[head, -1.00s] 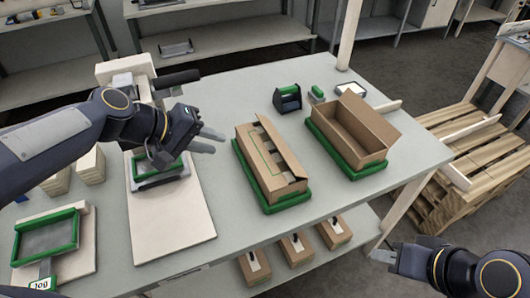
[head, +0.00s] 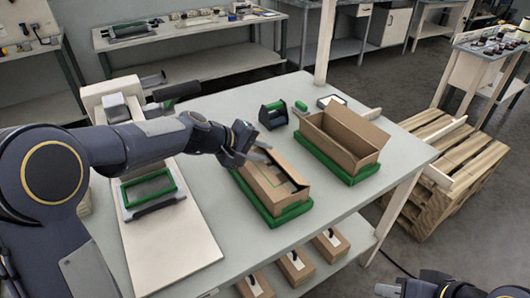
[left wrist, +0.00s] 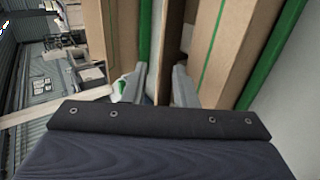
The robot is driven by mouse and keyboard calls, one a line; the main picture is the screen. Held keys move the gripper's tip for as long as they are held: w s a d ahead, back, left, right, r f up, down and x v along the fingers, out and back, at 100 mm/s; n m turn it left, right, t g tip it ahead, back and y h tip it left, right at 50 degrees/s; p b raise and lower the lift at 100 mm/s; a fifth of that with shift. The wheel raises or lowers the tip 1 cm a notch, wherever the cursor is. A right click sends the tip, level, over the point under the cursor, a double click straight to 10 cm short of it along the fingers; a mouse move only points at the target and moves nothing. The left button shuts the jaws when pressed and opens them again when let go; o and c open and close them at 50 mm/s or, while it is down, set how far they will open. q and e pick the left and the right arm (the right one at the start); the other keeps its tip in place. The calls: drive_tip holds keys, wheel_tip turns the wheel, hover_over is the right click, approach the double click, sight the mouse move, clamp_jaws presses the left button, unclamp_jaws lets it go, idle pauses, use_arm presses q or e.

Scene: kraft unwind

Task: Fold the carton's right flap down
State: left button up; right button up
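The near brown carton (head: 262,186) sits in a green tray (head: 290,215) on the table. Its near end and part of its top show, while my left gripper and wrist cover its far end. The far brown carton (head: 338,140) stands open in another green tray (head: 352,180), with one long flap leaning outward. My left gripper (head: 250,152) is over the near carton's far part. In the left wrist view its two fingers (left wrist: 156,88) are apart, with cardboard edges beyond them; I cannot tell whether they touch. My right gripper (head: 387,291) shows only partly at the bottom edge.
A dark green-and-black holder (head: 272,114) and a small green item (head: 301,105) stand behind the cartons. A green frame (head: 150,190) lies on a pale board (head: 170,245) at left. Small cartons (head: 295,265) sit on the lower shelf. A wooden pallet (head: 440,170) stands at right.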

sight(262, 163)
use_arm(q)
drive_tip(key=shift+x, duration=0.95)
clamp_jaws()
drive_tip(key=b, duration=0.4)
drive_tip(key=f+t+h+b, duration=0.1)
drive_tip(key=b, duration=0.2)
drive_tip(key=f+b, duration=0.1)
drive_tip(key=b, duration=0.3)
drive_tip(key=shift+s+a+h+b, duration=0.25)
drive_tip(key=shift+a+h+b, duration=0.05)
drive_tip(key=shift+h+b, duration=0.1)
drive_tip(key=shift+r+b, duration=0.15)
drive_tip(key=shift+b, duration=0.35)
drive_tip(key=shift+r+t, duration=0.15)
drive_tip(key=shift+t, duration=0.15)
